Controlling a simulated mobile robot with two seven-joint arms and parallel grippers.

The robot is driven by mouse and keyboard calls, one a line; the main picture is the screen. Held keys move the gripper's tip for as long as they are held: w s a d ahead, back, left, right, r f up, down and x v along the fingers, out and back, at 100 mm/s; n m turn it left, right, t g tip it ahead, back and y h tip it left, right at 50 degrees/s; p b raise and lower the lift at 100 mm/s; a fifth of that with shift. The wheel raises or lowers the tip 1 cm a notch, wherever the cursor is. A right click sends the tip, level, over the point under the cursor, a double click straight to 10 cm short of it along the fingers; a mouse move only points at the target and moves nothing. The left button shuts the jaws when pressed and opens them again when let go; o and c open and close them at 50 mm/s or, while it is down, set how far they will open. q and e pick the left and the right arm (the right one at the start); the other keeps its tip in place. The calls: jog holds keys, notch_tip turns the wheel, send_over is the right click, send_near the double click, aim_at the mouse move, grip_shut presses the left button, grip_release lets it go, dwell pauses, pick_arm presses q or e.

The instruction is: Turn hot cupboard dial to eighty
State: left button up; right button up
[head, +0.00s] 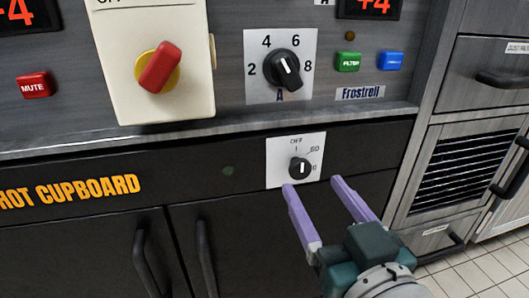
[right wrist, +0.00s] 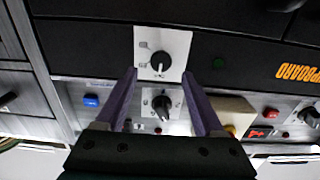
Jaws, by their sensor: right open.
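The hot cupboard dial (head: 299,168) is a small black knob with a white mark on a white plate (head: 280,177) in the black front panel. Its white mark stands about upright in the head view; the printing is small, with 60 at the upper right. My right gripper (head: 313,184) has two purple fingers, open and empty, just below and right of the dial, pointing toward it. In the right wrist view, the dial (right wrist: 161,61) shows upside down beyond and between the fingertips (right wrist: 160,73), apart from them. My left gripper is not in view.
Above is a steel panel with a larger black dial (head: 282,69), a red rotary switch (head: 159,68), and green (head: 348,62) and blue (head: 391,61) buttons. A steel ledge (head: 200,132) juts above the cupboard front. Door handles (head: 149,262) stick out below.

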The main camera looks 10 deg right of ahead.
aim_at(302, 170)
jog(key=w+b, duration=0.1)
jog(key=w, duration=0.3)
jog(key=shift+a, duration=0.15)
grip_shut()
dwell(0.5)
